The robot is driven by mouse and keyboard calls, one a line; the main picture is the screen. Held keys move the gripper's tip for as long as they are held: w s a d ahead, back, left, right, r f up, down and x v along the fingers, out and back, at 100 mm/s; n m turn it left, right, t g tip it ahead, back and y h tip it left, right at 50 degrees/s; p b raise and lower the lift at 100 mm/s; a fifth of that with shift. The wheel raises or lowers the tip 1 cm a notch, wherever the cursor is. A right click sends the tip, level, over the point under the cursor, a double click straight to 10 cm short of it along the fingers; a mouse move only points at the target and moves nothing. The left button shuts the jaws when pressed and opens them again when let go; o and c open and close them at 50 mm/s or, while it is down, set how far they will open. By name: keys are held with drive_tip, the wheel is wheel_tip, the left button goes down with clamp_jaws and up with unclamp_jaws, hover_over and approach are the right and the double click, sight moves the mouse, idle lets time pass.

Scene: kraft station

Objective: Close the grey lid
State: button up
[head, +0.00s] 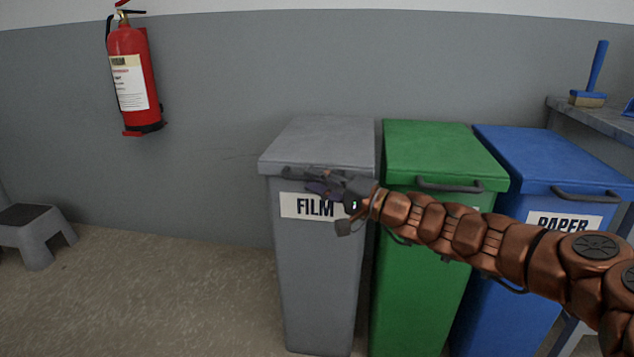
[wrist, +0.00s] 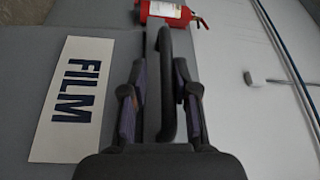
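The grey lid (head: 322,140) lies on top of the grey bin (head: 312,270) marked FILM, level like the lids beside it. I see no gap under it, but my gripper hides part of its front edge. My gripper (head: 298,180) is at the lid's front, just above the FILM label (head: 306,206). In the wrist view the dark lid handle (wrist: 166,85) runs between my two fingers (wrist: 162,75). The fingers are spread, with a gap to the left of the handle. The right finger is very close to it; I cannot tell whether they touch.
A green bin (head: 425,235) and a blue bin (head: 550,160) stand close on the right, under my arm. A red fire extinguisher (head: 131,75) hangs on the wall at left. A grey step stool (head: 38,235) stands far left. Floor (head: 170,290) left of the bins is clear.

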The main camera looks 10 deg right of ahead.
drive_tip(key=shift+d, duration=0.15)
drive_tip(key=shift+s+d, duration=0.35)
drive_tip(key=shift+d, duration=0.05)
drive_tip(key=v, duration=1)
drive_tip(key=shift+s+d, duration=0.2)
drive_tip(key=shift+s, duration=0.1)
